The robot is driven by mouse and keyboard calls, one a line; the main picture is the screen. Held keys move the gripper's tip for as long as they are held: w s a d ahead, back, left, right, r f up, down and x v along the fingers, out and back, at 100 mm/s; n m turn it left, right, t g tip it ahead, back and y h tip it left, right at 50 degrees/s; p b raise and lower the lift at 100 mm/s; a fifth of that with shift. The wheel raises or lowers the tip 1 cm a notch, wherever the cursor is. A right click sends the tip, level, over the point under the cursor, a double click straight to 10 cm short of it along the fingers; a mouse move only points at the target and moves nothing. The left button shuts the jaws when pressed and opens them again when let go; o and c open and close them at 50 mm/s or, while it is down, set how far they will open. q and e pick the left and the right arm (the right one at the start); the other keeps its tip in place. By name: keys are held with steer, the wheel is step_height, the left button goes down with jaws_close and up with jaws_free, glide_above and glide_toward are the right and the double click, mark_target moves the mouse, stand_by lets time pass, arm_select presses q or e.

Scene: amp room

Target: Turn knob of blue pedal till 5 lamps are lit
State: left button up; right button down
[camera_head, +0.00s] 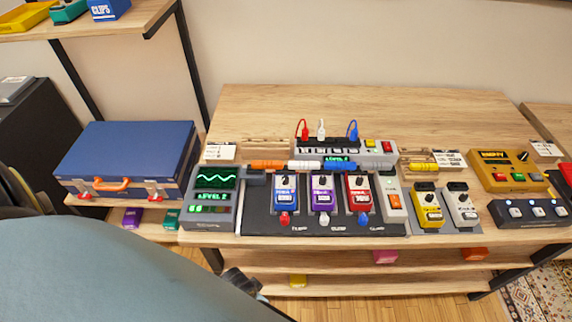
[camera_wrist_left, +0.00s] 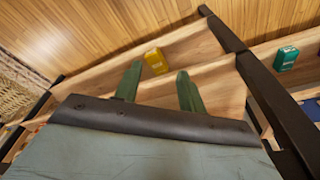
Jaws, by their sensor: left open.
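The blue pedal (camera_head: 286,194) stands in the left slot of the dark pedal board (camera_head: 262,224). Its small knobs near the top are too small to read. A grey meter box (camera_head: 208,224) beside the board shows a green wave, "LEVEL 2" and a row of small lamps. Some lamps look green; I cannot count them surely. My left gripper (camera_head: 244,283) is low in front of the table, below and apart from the blue pedal. In the left wrist view its two green fingers (camera_wrist_left: 157,82) are spread and empty. My right gripper is not in view.
Purple (camera_head: 322,194) and red (camera_head: 359,193) pedals stand right of the blue one. A yellow box (camera_head: 298,281) lies on the lower shelf, also in the left wrist view (camera_wrist_left: 156,61). A blue case (camera_head: 128,155) stands at left. The table's back is clear.

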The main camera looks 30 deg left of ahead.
arm_select(q)
steer(key=w+r+p, duration=0.1)
steer(key=w+r, duration=0.3)
steer(key=r, duration=0.4)
step_height(320, 180, up, 28)
steer(key=n+g+p, duration=0.2)
steer(key=n+p, duration=0.3)
steer(key=n, duration=0.4)
glide_above(285, 177)
step_height(285, 177, down, 13)
steer(key=shift+d+f+b, duration=0.1)
steer(key=shift+b, duration=0.85)
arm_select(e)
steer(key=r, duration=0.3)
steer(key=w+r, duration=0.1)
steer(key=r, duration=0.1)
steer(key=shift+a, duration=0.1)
arm_select(q)
jaws_close()
